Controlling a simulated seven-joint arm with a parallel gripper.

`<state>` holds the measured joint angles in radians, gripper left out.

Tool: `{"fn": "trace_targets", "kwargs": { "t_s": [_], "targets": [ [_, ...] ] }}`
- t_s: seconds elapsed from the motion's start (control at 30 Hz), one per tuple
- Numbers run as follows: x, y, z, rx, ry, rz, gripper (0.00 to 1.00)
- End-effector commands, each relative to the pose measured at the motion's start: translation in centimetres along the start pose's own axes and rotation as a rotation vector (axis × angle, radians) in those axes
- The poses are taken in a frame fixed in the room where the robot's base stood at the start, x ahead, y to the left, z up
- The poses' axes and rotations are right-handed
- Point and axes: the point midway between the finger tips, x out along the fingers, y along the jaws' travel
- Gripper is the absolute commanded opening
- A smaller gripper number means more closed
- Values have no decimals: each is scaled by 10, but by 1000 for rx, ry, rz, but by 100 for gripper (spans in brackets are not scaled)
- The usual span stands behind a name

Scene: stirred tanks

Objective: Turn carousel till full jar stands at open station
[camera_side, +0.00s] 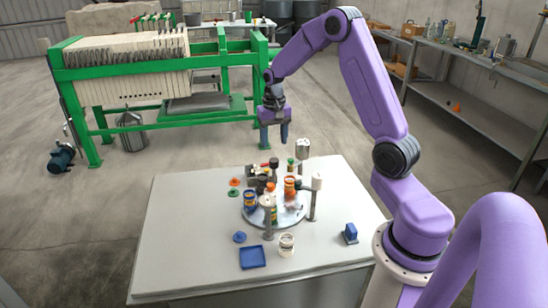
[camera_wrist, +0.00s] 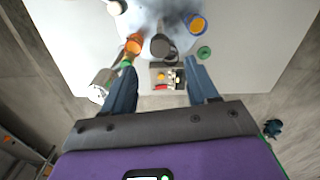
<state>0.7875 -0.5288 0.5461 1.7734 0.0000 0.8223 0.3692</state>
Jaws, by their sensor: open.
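The carousel is a grey round disc (camera_side: 296,217) on the white table, and its edge shows at the top of the wrist view (camera_wrist: 150,12). Several jars stand on it, including a blue one with orange-yellow (camera_side: 250,200), also in the wrist view (camera_wrist: 197,24), and an orange one (camera_side: 290,188). A dark hub or knob (camera_side: 262,183) rises among them. Grey posts with pale heads (camera_side: 316,183) (camera_side: 266,201) stand around the disc. I cannot tell which jar is full or which station is open. My gripper (camera_side: 275,143) is open and empty, pointing down, high above the table's back.
A dark box with small coloured parts (camera_wrist: 167,77) sits behind the carousel. A blue tray (camera_side: 252,257), a clear jar (camera_side: 286,246), a blue block (camera_side: 350,233) and loose lids, one green (camera_wrist: 204,52), lie around it. The table's left side is clear.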

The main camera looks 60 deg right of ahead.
Motion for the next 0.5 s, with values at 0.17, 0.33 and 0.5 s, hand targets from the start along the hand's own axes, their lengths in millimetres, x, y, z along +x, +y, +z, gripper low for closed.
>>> {"fn": "trace_targets", "kwargs": {
  "t_s": [0.17,0.33,0.5],
  "targets": [
    [34,1,1,1,-5,2,58],
    [58,0,1,1,-3,1,58],
    [70,0,0,1,-1,1,58]
  ]
}}
